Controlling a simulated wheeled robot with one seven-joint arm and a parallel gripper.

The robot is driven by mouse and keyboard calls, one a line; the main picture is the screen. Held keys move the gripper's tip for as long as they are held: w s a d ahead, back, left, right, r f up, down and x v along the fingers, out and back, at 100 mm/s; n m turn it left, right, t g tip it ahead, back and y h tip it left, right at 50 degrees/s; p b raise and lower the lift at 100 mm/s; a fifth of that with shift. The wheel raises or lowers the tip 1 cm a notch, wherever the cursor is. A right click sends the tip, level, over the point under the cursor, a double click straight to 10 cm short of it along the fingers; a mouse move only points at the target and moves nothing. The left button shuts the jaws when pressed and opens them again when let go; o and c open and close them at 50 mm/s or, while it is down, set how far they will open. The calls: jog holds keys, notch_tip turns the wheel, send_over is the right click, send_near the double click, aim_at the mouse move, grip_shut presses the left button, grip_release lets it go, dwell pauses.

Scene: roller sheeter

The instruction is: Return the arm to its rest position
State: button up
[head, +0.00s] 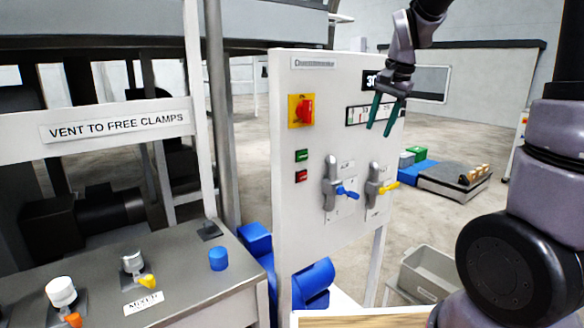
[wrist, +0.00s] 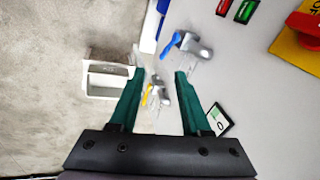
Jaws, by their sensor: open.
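My gripper (head: 382,112) is in the upper right of the head view, in front of the control panel (head: 262,65). Its two green fingers point down and are apart, with nothing between them. In the wrist view my gripper (wrist: 158,88) shows its fingers spread. The lever with the blue handle (wrist: 172,45) and the lever with the yellow handle (wrist: 149,95) lie beyond the fingertips there. In the head view the blue handle (head: 347,192) and the yellow handle (head: 389,185) are below the gripper, apart from it. My arm's upper links are partly out of frame.
A red rotary switch (head: 305,111) and green (head: 302,155) and red (head: 301,176) buttons sit on the panel. A grey bench (head: 185,262) with valves stands at left. A grey bin (head: 430,270) is on the floor, and a pallet (head: 455,182) stands farther back. Open floor lies right of the panel.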

jog(key=s+r+n+t, duration=0.2)
jog(key=s+r, duration=0.1)
jog(key=s, duration=0.6)
jog(key=s+d+r+n+t, duration=0.1)
jog(key=s+r+n+t, duration=0.1)
jog(key=s, duration=0.8)
jog(key=shift+d+r, duration=0.3)
jog(key=shift+r, duration=0.45)
